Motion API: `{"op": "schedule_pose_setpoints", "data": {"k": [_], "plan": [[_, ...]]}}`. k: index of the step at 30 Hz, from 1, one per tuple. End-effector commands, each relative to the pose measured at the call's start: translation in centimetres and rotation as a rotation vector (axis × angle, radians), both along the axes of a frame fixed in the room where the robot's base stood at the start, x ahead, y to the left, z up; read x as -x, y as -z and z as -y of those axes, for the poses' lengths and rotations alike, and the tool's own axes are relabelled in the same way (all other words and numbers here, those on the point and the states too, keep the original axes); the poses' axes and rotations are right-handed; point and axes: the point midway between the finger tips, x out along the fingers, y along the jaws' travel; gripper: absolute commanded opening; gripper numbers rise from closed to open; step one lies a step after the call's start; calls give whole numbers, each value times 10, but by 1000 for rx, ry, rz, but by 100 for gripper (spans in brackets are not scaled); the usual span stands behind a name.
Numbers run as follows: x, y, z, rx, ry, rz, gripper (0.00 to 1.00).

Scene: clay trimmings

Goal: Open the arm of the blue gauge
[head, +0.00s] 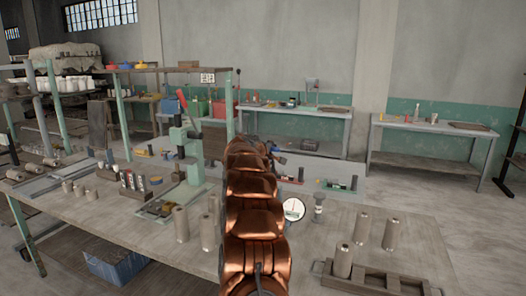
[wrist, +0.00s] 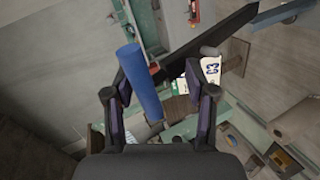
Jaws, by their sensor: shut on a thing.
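In the wrist view, a plain blue cylinder (wrist: 141,80) stands between the two dark fingers of my gripper (wrist: 158,97), close to the left finger. My gripper is shut on this blue cylinder, though a gap shows on its right side. I cannot tell whether the cylinder is part of the blue gauge. A long dark bar (wrist: 222,35) runs diagonally behind the fingers. In the head view, my copper arm reaches away over the table and hides what is behind it. A round white dial (head: 293,209) shows just right of my arm; no blue gauge body is clear there.
The worktable (head: 130,228) holds grey cylinders (head: 182,224), a green press (head: 190,150) and a wooden tray (head: 375,280) at front right. A white card marked C3 (wrist: 211,69) is near the right finger. Back benches (head: 430,127) stand by the wall.

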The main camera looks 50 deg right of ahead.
Motion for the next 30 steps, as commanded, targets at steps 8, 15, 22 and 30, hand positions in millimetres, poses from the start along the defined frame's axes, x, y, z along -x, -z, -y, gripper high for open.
{"op": "schedule_pose_setpoints", "data": {"k": [8, 15, 22, 30], "plan": [[10, 6, 7, -34, 6, -11, 0], [13, 9, 9, -38, 9, -15, 0], [13, 9, 9, -39, 10, -16, 43], [12, 7, 8, -37, 9, -15, 37]]}}
